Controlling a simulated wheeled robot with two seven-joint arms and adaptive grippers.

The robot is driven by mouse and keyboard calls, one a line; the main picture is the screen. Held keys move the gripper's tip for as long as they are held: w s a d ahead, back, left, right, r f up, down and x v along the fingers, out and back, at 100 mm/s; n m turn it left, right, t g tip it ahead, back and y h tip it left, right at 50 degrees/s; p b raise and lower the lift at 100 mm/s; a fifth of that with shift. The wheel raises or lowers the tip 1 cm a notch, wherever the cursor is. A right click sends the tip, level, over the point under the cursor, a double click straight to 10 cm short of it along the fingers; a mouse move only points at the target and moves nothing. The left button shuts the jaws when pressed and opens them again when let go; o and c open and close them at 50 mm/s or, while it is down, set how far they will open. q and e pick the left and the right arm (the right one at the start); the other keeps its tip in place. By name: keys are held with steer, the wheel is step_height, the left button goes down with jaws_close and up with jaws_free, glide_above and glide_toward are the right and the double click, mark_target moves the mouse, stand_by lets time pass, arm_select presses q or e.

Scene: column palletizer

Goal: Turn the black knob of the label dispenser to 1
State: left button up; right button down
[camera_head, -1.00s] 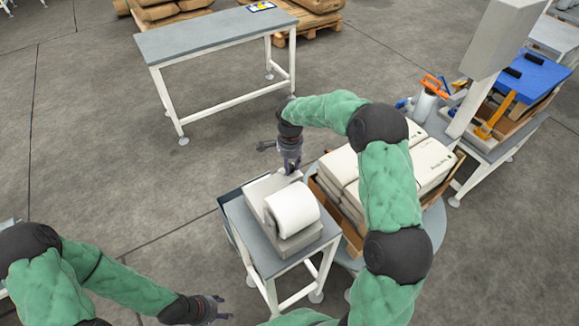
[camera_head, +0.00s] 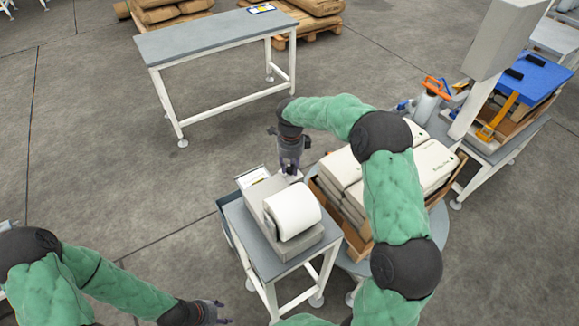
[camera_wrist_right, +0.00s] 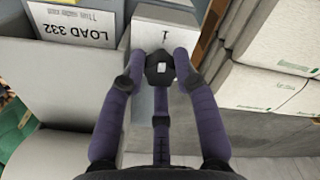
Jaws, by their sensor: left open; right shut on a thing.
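The label dispenser (camera_head: 303,243) is a light grey box with a white roll (camera_head: 293,208) on top, standing on a small grey table. In the right wrist view its black knob (camera_wrist_right: 160,68) sits on the near face, with a small pale mark on it. The digit 1 (camera_wrist_right: 166,36) is printed on the white face just above the knob. My right gripper (camera_head: 290,172) is around the knob, its fingers (camera_wrist_right: 160,75) closed on it from both sides and below. Where the mark points exactly is hard to tell. My left gripper (camera_head: 218,304) is open and empty, low at the left.
A label reading LOAD 332 (camera_wrist_right: 72,26) is beside the dispenser. An open carton with white packs (camera_head: 430,165) stands close on the right. A pillar and a tool bench (camera_head: 470,135) are further right.

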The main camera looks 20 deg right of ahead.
steer(key=shift+d+r+m, duration=0.3)
steer(key=shift+d+m, duration=0.1)
steer(key=shift+m, duration=0.5)
steer(key=c, duration=1.3)
jaws_free()
steer(key=o, duration=0.4)
steer(key=shift+s, duration=0.1)
steer(key=shift+s+d, duration=0.15)
steer(key=shift+a+f, duration=0.15)
steer(key=shift+a, duration=0.05)
steer(key=shift+a+r, duration=0.1)
steer(key=shift+r, duration=3.9)
